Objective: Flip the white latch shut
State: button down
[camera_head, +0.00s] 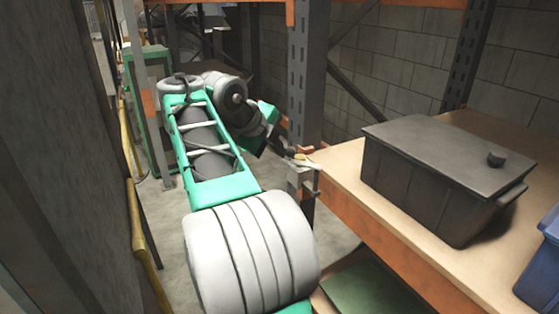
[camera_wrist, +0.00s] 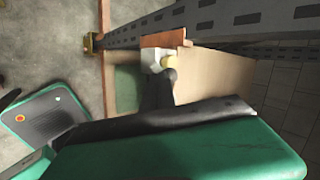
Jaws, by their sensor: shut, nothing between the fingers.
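The white latch is a small pale fitting (camera_head: 299,177) at the near-left corner of the wooden shelf, beside the dark upright post. A cream-coloured piece lies across its top. In the wrist view the latch (camera_wrist: 151,56) shows as a white block with a yellowish rounded end near the picture's middle. My gripper (camera_head: 284,152) is shut and empty, its dark fingers pointing at the latch from the left. In the wrist view the dark fingertips (camera_wrist: 169,76) are right at the yellowish end. I cannot tell whether they touch it. The fingers partly cover the latch.
A dark lidded bin (camera_head: 435,175) stands on the wooden shelf (camera_head: 345,160), with a blue bin (camera_head: 542,262) at the right edge. The dark upright post (camera_head: 306,75) rises close behind the latch. A yellow rail (camera_head: 143,235) runs along the left wall. Floor between is clear.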

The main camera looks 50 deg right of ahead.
jog(key=w+d, duration=0.2)
jog(key=d, duration=0.3)
jog(key=shift+w+d+b, duration=0.15)
jog(key=shift+d+b, duration=0.2)
dwell(1.3)
jog(key=shift+s+a+f+b, duration=0.1)
jog(key=shift+s+a+b, duration=0.25)
jog(key=shift+s+b, duration=0.25)
